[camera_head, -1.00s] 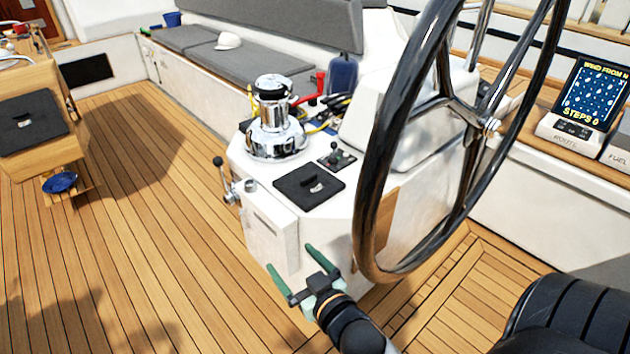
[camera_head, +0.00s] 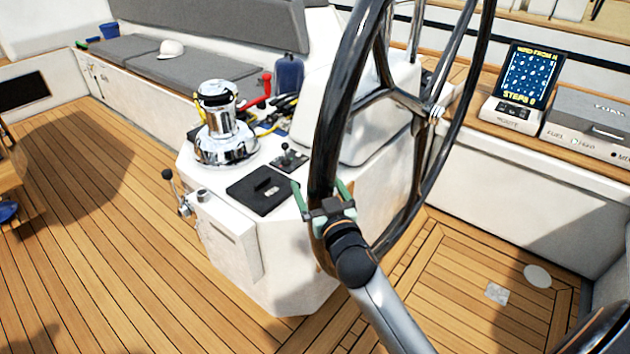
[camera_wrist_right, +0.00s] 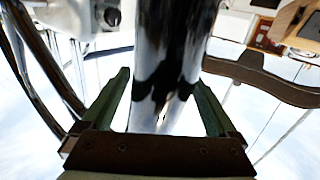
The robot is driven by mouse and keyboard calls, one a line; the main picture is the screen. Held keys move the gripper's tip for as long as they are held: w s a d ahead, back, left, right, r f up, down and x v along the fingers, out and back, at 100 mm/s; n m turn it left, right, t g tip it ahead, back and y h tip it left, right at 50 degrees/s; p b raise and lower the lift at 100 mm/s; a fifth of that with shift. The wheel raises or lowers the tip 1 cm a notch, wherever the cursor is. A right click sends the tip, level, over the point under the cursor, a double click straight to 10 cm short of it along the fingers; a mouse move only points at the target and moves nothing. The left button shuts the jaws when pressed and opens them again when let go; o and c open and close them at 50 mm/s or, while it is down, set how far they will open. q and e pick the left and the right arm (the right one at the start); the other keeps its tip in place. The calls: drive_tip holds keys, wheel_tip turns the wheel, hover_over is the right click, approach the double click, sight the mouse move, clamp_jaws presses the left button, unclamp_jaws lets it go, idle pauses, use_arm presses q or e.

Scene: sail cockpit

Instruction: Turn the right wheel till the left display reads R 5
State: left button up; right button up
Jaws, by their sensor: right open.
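The right wheel (camera_head: 332,100) is a large dark, glossy ring with metal spokes, standing at the centre of the head view. My right gripper (camera_head: 319,187) is at the lower left of its rim, with green fingers open, one on each side of the rim. In the right wrist view the shiny rim (camera_wrist_right: 172,60) runs between the two open fingers (camera_wrist_right: 165,95), with light gaps on both sides. I cannot tell whether either finger touches it. No display with an R reading is in view. My left gripper is not in view.
A white pedestal with a chrome winch (camera_head: 222,125), a black pad (camera_head: 263,188) and a small lever (camera_head: 180,195) stands left of the wheel. A route screen (camera_head: 530,75) reading STEPS 0 and a fuel box (camera_head: 588,125) sit on the right ledge.

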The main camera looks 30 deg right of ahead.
drive_tip(key=shift+w+d, duration=0.1)
drive_tip(key=shift+w, duration=0.55)
drive_tip(key=shift+c, duration=0.4)
clamp_jaws()
